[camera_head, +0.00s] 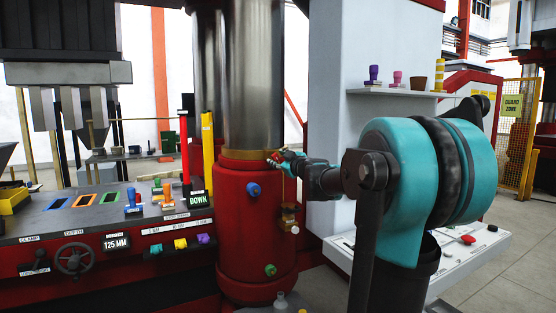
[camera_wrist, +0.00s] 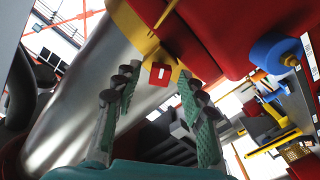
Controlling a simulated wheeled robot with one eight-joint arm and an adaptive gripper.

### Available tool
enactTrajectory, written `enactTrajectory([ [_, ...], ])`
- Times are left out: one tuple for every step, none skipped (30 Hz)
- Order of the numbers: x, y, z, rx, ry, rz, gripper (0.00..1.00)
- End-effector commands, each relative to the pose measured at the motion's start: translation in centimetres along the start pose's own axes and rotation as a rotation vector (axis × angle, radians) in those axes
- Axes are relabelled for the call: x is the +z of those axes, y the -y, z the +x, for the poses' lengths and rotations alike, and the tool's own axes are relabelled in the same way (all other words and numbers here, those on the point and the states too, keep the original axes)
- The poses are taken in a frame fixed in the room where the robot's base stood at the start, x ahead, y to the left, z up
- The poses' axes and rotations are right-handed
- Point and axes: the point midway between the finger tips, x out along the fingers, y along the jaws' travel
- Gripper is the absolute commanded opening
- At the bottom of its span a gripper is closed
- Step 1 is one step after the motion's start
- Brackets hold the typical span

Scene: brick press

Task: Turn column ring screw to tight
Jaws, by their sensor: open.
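A chrome column (camera_head: 238,80) rises from a red housing (camera_head: 240,235), with a brass ring (camera_head: 240,154) where they meet. In the wrist view the yellow ring (camera_wrist: 137,36) crosses between chrome and red. A small red piece with a white mark (camera_wrist: 159,74), apparently the ring screw's head, stands at the ring. My gripper (camera_head: 277,159) is at the ring's right side in the head view. In the wrist view my gripper (camera_wrist: 156,84) is open, with its green-padded fingers on either side of the red piece. Finger contact cannot be told. In the head view the fingers largely hide the screw.
A blue knob (camera_head: 253,190) and a green knob (camera_head: 270,270) stick out of the housing below the ring. A brass fitting (camera_head: 290,217) hangs close under my wrist. A control panel (camera_head: 100,210) with stamps lies left; a white console (camera_head: 470,245) stands right.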

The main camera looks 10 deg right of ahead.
Motion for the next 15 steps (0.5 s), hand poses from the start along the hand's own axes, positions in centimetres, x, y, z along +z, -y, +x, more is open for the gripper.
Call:
enactTrajectory([
  [0.0, 0.02, 0.12, 0.0, 0.0, 0.0, 0.41],
  [0.0, 0.02, 0.16, 0.0, 0.0, 0.0, 0.41],
  [0.0, 0.02, 0.17, 0.0, 0.0, 0.0, 0.41],
  [0.0, 0.02, 0.18, 0.0, 0.0, 0.0, 0.41],
  [0.0, 0.02, 0.17, 0.0, 0.0, 0.0, 0.41],
  [0.0, 0.02, 0.16, 0.0, 0.0, 0.0, 0.41],
  [0.0, 0.02, 0.16, 0.0, 0.0, 0.0, 0.41],
  [0.0, 0.02, 0.16, 0.0, 0.0, 0.0, 0.41],
  [0.0, 0.02, 0.15, 0.0, 0.0, 0.0, 0.39],
  [0.0, 0.02, 0.15, 0.0, 0.0, 0.0, 0.35],
  [0.0, 0.02, 0.15, 0.0, 0.0, 0.0, 0.31],
  [0.0, 0.02, 0.15, 0.0, 0.0, 0.0, 0.27],
  [0.0, 0.02, 0.15, 0.0, 0.0, 0.0, 0.23],
  [0.0, 0.02, 0.14, 0.0, 0.0, 0.0, 0.19],
  [0.0, 0.01, 0.14, 0.0, 0.0, 0.0, 0.14],
])
